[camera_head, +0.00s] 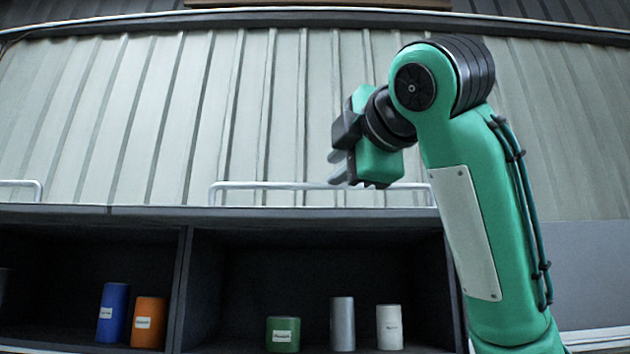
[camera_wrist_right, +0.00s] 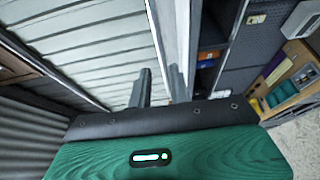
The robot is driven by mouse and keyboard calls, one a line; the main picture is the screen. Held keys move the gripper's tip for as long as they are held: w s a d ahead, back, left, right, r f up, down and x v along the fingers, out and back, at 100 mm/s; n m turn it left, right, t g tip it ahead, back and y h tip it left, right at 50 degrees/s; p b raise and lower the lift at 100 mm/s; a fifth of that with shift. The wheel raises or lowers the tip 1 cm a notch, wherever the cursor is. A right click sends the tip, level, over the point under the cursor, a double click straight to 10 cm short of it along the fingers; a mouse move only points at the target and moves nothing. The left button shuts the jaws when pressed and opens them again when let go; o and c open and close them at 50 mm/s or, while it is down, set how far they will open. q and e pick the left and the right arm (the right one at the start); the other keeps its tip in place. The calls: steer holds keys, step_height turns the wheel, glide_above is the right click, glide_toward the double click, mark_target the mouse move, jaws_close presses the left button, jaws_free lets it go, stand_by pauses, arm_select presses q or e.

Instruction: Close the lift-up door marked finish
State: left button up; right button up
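The lift-up door (camera_head: 150,110) is a pale ribbed shutter, with its lower edge above the open shelf compartments. A pale bar handle (camera_head: 270,185) runs along the lower part of the middle section. No "finish" marking is readable. My right gripper (camera_head: 336,168) is at this handle, towards its right part, fingers pointing left. In the right wrist view, the gripper (camera_wrist_right: 160,86) has its two fingers apart, with the door's edge bar running up beyond them. I cannot tell whether the handle lies between the fingers. My left gripper is not in view.
Below the door, the shelf holds a blue can (camera_head: 114,312), an orange can (camera_head: 149,322), a green can (camera_head: 283,334), a grey cylinder (camera_head: 342,323) and a white can (camera_head: 389,327). A divider (camera_head: 181,290) separates the compartments. Another handle (camera_head: 22,184) is at far left.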

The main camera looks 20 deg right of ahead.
mark_target(322, 186)
steer(key=w+p, duration=0.4)
steer(key=w, duration=0.5)
steer(key=shift+w+p, duration=0.3)
steer(key=shift+w, duration=0.1)
steer(key=shift+w+a+f, duration=0.1)
steer(key=shift+w+a, duration=0.25)
steer(key=shift+w+d+f, duration=0.1)
steer(key=shift+w+d, duration=0.1)
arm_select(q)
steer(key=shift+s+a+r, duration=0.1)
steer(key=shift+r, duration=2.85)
arm_select(e)
jaws_close()
